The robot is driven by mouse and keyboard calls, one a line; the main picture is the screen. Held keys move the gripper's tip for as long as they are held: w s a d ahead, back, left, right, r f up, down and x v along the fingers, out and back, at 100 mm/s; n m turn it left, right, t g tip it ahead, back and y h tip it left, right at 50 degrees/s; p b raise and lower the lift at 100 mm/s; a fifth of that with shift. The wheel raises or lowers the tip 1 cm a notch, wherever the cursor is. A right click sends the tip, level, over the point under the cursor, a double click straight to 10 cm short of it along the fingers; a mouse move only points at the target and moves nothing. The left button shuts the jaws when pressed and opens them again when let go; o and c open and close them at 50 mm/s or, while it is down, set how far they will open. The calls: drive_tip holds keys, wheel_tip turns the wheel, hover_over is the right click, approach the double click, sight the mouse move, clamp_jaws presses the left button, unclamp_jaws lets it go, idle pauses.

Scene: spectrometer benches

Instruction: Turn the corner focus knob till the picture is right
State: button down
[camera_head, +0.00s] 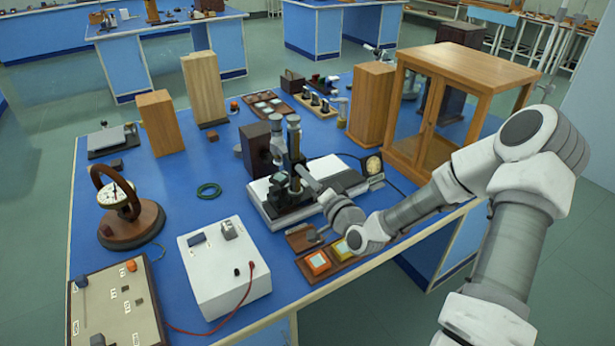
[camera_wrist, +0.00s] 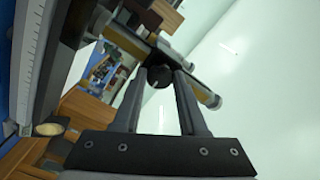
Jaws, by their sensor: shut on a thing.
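The instrument (camera_head: 292,150) stands upright on a flat grey-white base (camera_head: 335,178) on the blue bench. My gripper (camera_head: 303,173) reaches in from the right against its column. In the wrist view my gripper (camera_wrist: 160,84) is shut on a small dark round knob (camera_wrist: 159,76), which sits between the fingertips. Grey and brass tubes (camera_wrist: 128,44) of the instrument lie just beyond the knob. A small round pale disc (camera_head: 373,165) in a dark mount stands at the right end of the base. Its details are too small to read.
A wooden glass-fronted cabinet (camera_head: 455,75) stands behind my arm. A white box (camera_head: 224,267) with a red lead and a wooden tray with coloured blocks (camera_head: 318,262) lie in front.

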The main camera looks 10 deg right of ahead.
idle(0.4)
drive_tip(key=shift+c, duration=2.2)
unclamp_jaws()
drive_tip(key=p+v, duration=0.6)
drive_tip(key=v, duration=1.1)
drive_tip(key=shift+s, duration=0.2)
